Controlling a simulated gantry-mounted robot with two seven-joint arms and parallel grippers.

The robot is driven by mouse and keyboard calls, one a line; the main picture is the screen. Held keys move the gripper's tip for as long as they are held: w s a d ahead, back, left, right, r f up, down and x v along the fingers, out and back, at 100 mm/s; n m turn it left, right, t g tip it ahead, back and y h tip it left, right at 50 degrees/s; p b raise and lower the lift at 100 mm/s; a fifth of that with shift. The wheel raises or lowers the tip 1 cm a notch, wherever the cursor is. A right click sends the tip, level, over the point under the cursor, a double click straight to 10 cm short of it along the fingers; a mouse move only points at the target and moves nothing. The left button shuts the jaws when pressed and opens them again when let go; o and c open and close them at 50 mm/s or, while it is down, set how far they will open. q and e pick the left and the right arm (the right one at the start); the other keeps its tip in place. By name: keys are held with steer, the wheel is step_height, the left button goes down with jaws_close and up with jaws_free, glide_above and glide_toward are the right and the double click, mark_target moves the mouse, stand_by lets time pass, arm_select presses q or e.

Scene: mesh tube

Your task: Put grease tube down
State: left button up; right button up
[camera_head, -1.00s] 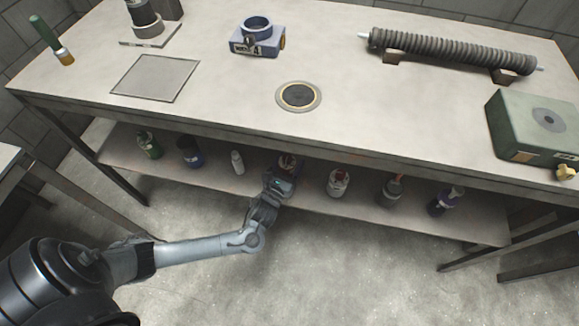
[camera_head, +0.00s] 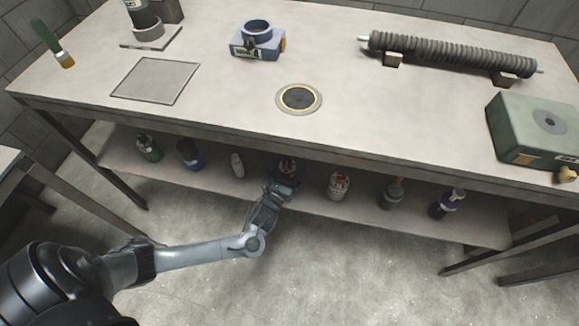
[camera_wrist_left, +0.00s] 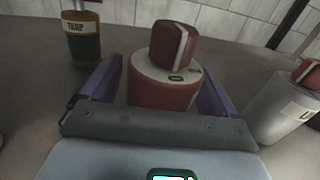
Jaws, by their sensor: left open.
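A red container with a pale top and a dark red cap (camera_wrist_left: 165,85) stands upright on the lower shelf in the left wrist view. I take it for the grease tube, though its label is not readable. My left gripper (camera_wrist_left: 158,78) is open, with one purple finger on each side of it; I cannot tell whether they touch it. In the head view, my left gripper (camera_head: 281,186) reaches to the shelf's front, and the container (camera_head: 288,167) shows partly behind it. My right gripper is not in view.
Several bottles stand along the lower shelf (camera_head: 120,158), including a white one (camera_head: 237,165) to the left and a red-and-white one (camera_head: 338,186) to the right. The table top (camera_head: 225,100) overhangs the shelf. An amber-and-black jar (camera_wrist_left: 84,40) stands at left in the wrist view.

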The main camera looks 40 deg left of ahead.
arm_select(q)
steer(key=shift+s+d+r+p, duration=0.2)
steer(key=shift+s+r+p, duration=0.05)
steer(key=shift+s+p, duration=0.3)
steer(key=p+v, duration=0.4)
steer(key=v, duration=0.5)
steer(key=shift+s, duration=0.35)
steer(key=shift+s+d+f+p, duration=0.15)
steer(key=shift+s+d+p, duration=0.1)
steer(key=shift+s+p, duration=0.25)
